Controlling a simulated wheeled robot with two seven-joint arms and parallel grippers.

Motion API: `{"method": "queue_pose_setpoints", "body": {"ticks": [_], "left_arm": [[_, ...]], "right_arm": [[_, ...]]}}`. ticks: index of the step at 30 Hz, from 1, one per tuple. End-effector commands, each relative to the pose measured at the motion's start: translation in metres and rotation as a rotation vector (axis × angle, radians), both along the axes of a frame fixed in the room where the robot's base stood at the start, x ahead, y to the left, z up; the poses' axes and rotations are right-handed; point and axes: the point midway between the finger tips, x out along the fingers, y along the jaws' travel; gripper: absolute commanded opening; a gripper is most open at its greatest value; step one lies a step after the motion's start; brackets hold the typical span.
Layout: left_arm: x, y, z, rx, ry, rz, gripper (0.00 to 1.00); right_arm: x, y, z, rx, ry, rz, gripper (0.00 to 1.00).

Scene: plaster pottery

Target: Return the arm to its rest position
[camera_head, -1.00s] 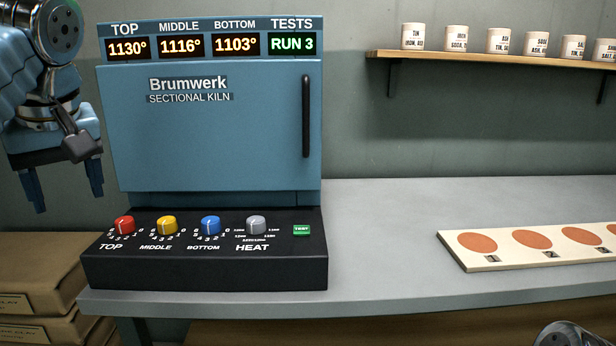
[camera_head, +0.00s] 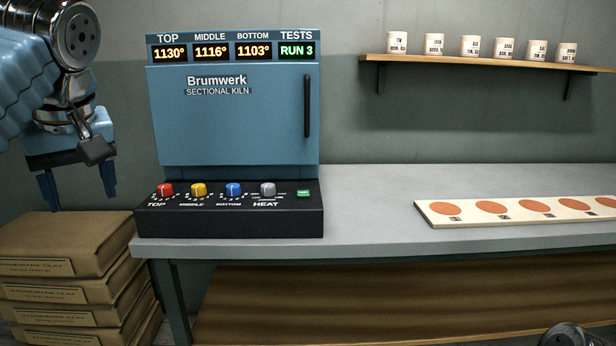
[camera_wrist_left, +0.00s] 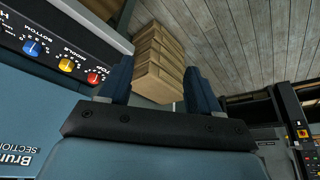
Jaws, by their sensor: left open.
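My left gripper (camera_head: 79,188) hangs with its fingers down at the left of the head view. It is open and empty, to the left of the blue kiln (camera_head: 235,120) and above the stacked clay boxes (camera_head: 70,240). In the left wrist view its two fingers (camera_wrist_left: 153,88) stand apart with nothing held between them, and the box stack (camera_wrist_left: 160,60) shows beyond them. The kiln's control panel (camera_head: 230,222) has red, yellow, blue and grey knobs and a green TEST button. My right gripper is out of view; only a rounded grey part of mine shows at the bottom right.
The grey bench (camera_head: 370,215) carries the kiln and, at right, a pale board (camera_head: 440,218) with several orange discs. A wooden shelf (camera_head: 480,63) with several labelled cups is on the wall. The bench between kiln and board is clear.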

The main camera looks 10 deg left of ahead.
Motion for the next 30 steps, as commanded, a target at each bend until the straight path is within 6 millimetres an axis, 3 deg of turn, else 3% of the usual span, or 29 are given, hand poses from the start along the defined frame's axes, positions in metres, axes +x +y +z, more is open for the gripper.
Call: {"method": "queue_pose_setpoints", "body": {"ticks": [10, 17, 20, 23, 24, 27, 30], "left_arm": [[0.059, -0.02, -0.042, 0.026, 0.039, -0.145, 0.63], [0.121, -0.049, -0.104, 0.028, 0.079, -0.323, 0.63], [0.151, -0.068, -0.149, 0.013, 0.102, -0.426, 0.63], [0.181, -0.095, -0.214, -0.024, 0.13, -0.554, 0.63], [0.191, -0.108, -0.244, -0.046, 0.141, -0.607, 0.63], [0.205, -0.14, -0.319, -0.114, 0.158, -0.724, 0.63], [0.203, -0.171, -0.394, -0.198, 0.165, -0.818, 0.63]], "right_arm": [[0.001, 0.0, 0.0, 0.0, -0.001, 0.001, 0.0], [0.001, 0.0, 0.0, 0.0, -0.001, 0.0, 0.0], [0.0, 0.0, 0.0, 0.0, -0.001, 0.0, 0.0], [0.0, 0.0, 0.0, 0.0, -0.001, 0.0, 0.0], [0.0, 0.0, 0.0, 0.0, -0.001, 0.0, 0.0], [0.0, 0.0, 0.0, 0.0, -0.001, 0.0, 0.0], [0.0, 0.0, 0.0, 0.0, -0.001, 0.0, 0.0]]}}
